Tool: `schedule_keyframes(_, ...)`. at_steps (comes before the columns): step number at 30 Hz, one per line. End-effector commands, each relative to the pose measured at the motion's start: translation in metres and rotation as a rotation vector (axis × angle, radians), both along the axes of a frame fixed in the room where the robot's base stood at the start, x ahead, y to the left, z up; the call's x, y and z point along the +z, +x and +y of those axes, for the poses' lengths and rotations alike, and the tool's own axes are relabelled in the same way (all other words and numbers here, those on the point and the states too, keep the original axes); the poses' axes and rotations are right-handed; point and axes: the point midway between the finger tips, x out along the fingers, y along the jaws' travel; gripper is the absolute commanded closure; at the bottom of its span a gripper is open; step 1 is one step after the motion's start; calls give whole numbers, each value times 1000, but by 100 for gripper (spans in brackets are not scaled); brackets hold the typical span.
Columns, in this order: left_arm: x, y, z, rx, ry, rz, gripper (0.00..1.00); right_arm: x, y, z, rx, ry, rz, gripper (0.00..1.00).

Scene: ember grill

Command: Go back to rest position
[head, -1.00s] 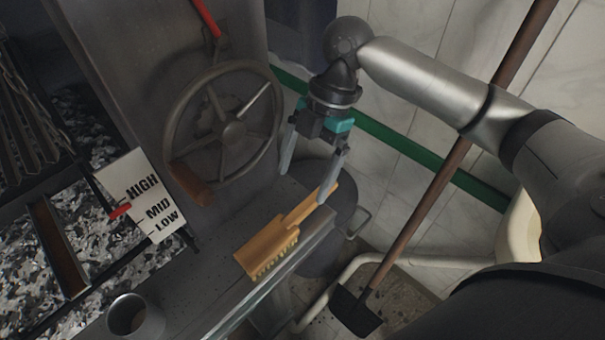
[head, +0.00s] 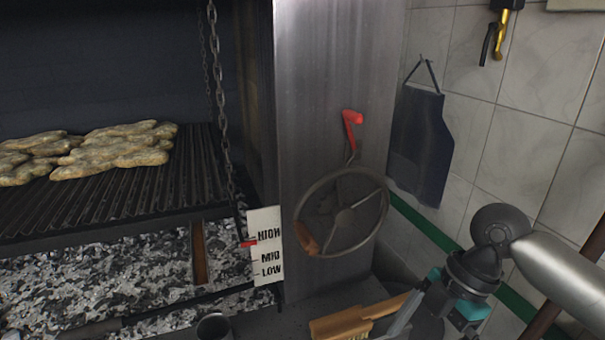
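My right gripper (head: 428,322) is at the bottom right of the head view, reaching down from the right. One grey finger shows, spread out to the left of the gripper body; the other is cut off by the bottom edge. The gripper looks open. A wooden brush (head: 342,324) lies on the ledge just left of it, its handle running up toward the finger. The finger overlaps the handle end in the picture; I cannot tell if they touch. My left gripper is not in view.
A handwheel (head: 340,212) and red-handled lever (head: 352,130) are on the steel grill side. Meat (head: 115,150) lies on the grate (head: 140,195) above ash and coals (head: 90,285). A HIGH/MID/LOW sign (head: 264,246), metal cup (head: 213,327) and hanging dark apron (head: 421,145) also show.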

Motion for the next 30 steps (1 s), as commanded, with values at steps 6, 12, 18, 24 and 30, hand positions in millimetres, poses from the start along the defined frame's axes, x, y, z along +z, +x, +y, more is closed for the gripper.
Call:
schedule_keyframes(6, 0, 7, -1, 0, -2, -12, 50, -37, -13, 30, -106, -15, -3, 3)
schedule_keyframes(12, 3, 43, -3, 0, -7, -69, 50, -67, -28, 58, -282, -9, -13, 3)
schedule_keyframes(18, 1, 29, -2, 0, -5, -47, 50, -93, -47, 81, -593, 17, -12, 3)
schedule_keyframes(24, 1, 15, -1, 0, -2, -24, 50, -111, -70, 79, -989, 24, 11, 3)
schedule_keyframes(30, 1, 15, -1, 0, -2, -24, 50, -122, -95, 54, -1357, -10, 28, 3)
